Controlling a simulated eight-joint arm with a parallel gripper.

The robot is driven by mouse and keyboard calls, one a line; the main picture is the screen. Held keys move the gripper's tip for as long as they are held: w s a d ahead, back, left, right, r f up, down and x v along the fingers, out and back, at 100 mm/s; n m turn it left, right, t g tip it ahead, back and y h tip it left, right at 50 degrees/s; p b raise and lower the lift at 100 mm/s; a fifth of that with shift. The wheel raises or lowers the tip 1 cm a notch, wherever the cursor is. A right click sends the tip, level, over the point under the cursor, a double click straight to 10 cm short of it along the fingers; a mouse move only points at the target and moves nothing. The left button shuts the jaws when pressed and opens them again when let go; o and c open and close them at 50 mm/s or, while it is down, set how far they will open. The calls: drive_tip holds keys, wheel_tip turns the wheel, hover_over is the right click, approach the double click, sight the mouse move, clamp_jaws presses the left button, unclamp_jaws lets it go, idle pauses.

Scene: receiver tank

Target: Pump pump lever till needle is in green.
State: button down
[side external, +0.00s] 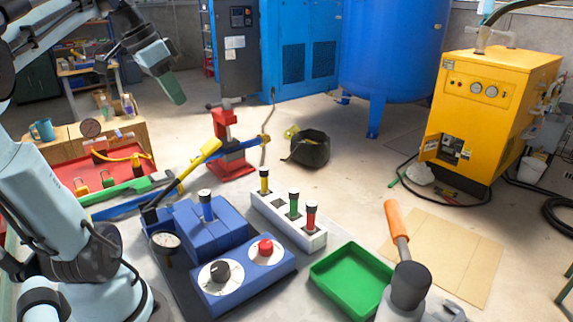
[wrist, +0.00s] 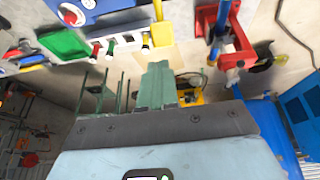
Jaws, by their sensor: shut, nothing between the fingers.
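My gripper (side external: 172,88) shows at the upper left of the side external view, high above the floor, its green fingers pointing down. The fingers are shut and empty, also in the wrist view (wrist: 158,68). A lever with a yellow grip (side external: 205,153) slopes up to the right from the blue pump unit (side external: 205,232). It looks like the pump lever, and my gripper is well above it, apart. A round white gauge (side external: 165,240) is at the unit's left; its needle and green zone are too small to read. A second lever with an orange grip (side external: 396,220) stands upright at the front right.
A white block (side external: 288,222) with yellow, green and red knobs stands beside the blue unit. A green tray (side external: 350,280) lies right of it. A red stand (side external: 228,150) with a blue bar is behind. A yellow machine (side external: 500,100) and cardboard (side external: 450,250) are right.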

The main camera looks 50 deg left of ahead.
sight(211, 143)
drive_tip(key=shift+s+d+r+t, duration=0.15)
drive_tip(key=shift+s+r+t, duration=0.5)
drive_tip(key=shift+s, duration=0.3)
drive_tip(key=x, duration=1.4)
drive_tip(key=shift+a, duration=0.25)
drive_tip(key=shift+w+f+g, duration=0.25)
drive_tip(key=shift+f, duration=0.1)
drive_tip(key=w+f+g, duration=0.4)
drive_tip(key=f+g, duration=0.1)
drive_tip(key=f, duration=0.3)
drive_tip(key=shift+w+f, duration=0.1)
drive_tip(key=shift+w, duration=0.05)
